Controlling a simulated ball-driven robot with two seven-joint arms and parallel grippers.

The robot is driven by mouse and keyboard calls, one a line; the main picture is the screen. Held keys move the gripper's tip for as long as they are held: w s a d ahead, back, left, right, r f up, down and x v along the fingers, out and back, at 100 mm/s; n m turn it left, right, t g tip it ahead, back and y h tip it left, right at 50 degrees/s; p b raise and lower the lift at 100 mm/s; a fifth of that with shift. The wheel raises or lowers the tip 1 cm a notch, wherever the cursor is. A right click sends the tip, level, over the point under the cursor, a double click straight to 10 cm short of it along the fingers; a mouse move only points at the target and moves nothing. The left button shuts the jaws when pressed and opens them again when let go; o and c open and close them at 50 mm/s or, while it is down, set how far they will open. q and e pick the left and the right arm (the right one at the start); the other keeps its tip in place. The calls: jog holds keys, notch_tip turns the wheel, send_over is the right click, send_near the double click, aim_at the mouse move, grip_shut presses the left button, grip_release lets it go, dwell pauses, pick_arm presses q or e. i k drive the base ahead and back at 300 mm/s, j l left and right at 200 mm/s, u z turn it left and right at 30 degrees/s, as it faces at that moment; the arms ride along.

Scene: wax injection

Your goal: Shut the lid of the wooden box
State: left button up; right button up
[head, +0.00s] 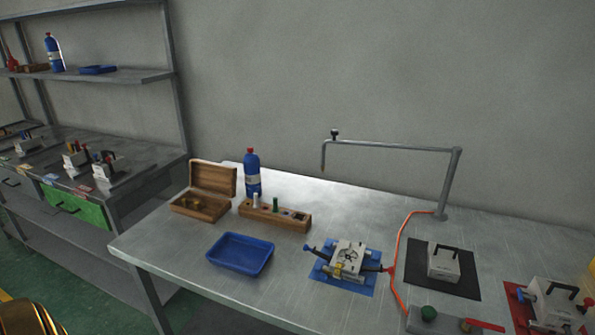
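The wooden box (199,207) stands at the back left of the metal table. Its lid (213,178) is open and stands raised at the box's back edge. Small brownish items lie inside the box, too small to make out. Neither of my grippers shows in the head view. A gold rounded part (28,318) at the bottom left corner seems to be mine.
A blue tray (240,254) lies in front. Metal fixtures (347,259) and a bent pipe stand further right. The table's left edge is near the box.

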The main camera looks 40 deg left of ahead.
aim_at(221, 180)
jog(key=u, duration=1.85)
jog(key=k+l+z, duration=0.1)
jog(key=k+z, duration=0.15)
jog(key=k, duration=0.4)
jog(key=z, duration=2.7)
jog(key=k+j+z, duration=0.3)
jog(key=j, duration=0.35)
jog(key=k+j+z, duration=0.3)
jog(key=j, duration=0.3)
jog(key=k+j+z, duration=0.3)
jog(key=k+j, duration=0.1)
jog(key=j, duration=0.1)
